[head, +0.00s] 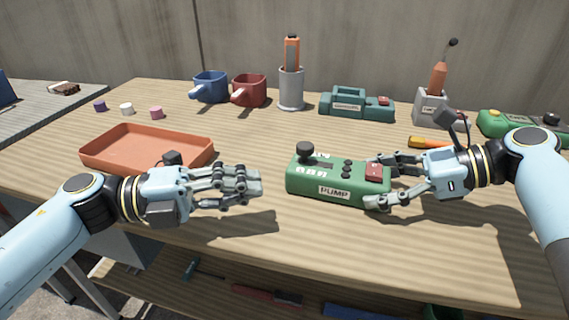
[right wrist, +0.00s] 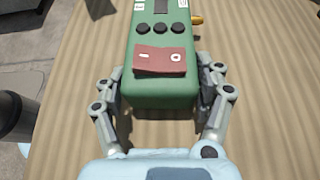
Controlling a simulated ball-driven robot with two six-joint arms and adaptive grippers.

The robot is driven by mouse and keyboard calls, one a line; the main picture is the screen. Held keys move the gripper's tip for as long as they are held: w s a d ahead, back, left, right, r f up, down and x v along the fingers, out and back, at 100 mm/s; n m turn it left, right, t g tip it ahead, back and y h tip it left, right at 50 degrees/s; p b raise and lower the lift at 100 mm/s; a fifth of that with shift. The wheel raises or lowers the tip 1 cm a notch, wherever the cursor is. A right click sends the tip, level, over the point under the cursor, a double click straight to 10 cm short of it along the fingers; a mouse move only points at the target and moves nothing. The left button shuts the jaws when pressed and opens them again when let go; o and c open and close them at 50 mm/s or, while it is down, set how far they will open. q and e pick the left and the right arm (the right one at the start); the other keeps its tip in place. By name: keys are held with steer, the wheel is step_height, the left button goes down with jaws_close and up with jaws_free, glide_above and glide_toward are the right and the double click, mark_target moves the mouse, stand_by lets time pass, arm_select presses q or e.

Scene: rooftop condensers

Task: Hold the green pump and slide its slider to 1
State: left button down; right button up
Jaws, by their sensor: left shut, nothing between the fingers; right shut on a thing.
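The green pump (head: 330,187) sits on the wooden table in front of me, with a "PUMP" label on its near side. Its slider (head: 305,150) has a black knob at the left end of the top. A red rocker switch and several black buttons are on its right part. My right gripper (head: 379,182) is shut on the pump's right end; in the right wrist view its fingers lie along both sides of the pump (right wrist: 160,92). My left gripper (head: 258,184) is shut and empty, left of the pump and apart from it. The slider's markings are too small to read.
An orange tray (head: 150,146) lies behind my left gripper. Blue (head: 210,87) and red (head: 248,90) mugs, a grey holder (head: 291,88), a teal device (head: 356,104) and another green device (head: 505,122) stand farther back. The table's front edge is close to the pump.

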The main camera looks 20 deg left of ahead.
steer(key=o, duration=1.2)
arm_select(q)
steer(key=shift+r+p, duration=0.35)
steer(key=shift+r, duration=0.05)
arm_select(e)
steer(key=shift+d+r, duration=0.25)
steer(key=shift+d, duration=0.1)
steer(key=p+v, duration=0.4)
steer(key=v, duration=0.3)
steer(key=shift+d+r+p, duration=0.15)
steer(key=shift+d+p, duration=0.05)
steer(key=shift+p, duration=0.2)
steer(key=shift+d, duration=0.4)
arm_select(q)
step_height(320, 180, up, 6)
steer(key=shift+w, duration=0.15)
arm_select(e)
steer(key=shift+s, duration=0.1)
